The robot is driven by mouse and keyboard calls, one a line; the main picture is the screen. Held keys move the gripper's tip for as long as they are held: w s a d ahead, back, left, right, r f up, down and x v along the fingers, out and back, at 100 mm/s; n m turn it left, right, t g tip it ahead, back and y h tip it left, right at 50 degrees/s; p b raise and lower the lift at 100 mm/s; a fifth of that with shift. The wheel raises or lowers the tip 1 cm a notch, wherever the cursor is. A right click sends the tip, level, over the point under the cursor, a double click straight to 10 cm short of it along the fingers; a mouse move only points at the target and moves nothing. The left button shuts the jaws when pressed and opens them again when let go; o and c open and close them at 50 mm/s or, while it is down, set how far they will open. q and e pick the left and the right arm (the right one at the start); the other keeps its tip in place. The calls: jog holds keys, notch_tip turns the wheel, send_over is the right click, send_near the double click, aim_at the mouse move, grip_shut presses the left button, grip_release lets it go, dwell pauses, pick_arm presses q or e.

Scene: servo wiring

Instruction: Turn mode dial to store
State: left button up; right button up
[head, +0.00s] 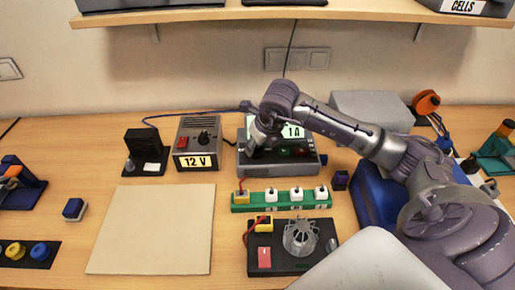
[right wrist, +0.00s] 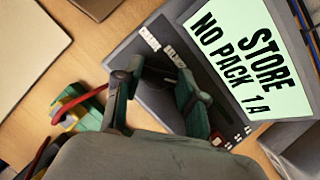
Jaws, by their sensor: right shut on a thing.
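The charger (head: 312,168) is a grey box with a dark front panel at the back middle of the table. Its pale green screen (right wrist: 252,62) reads "STORE", "NO PACK" and "1A" in the right wrist view. My right gripper (head: 257,146) reaches down over the left part of the charger's panel. In the right wrist view its two fingers (right wrist: 155,84) are on either side of the dark mode dial, shut on it. The dial is mostly hidden by the fingers, so its pointer cannot be made out. My left gripper is not in view.
A grey 12 V supply (head: 198,150) stands left of the charger. A green strip with white blocks (head: 282,199) and a black board with a fan-like part (head: 300,237) lie in front. A beige mat (head: 150,228) covers the left middle. A shelf (head: 290,16) overhangs the back.

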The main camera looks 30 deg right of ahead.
jog(key=shift+m, duration=0.5)
jog(key=o, duration=1.1)
jog(key=shift+o, duration=0.2)
jog(key=v, duration=1.2)
jog(key=shift+a, duration=0.1)
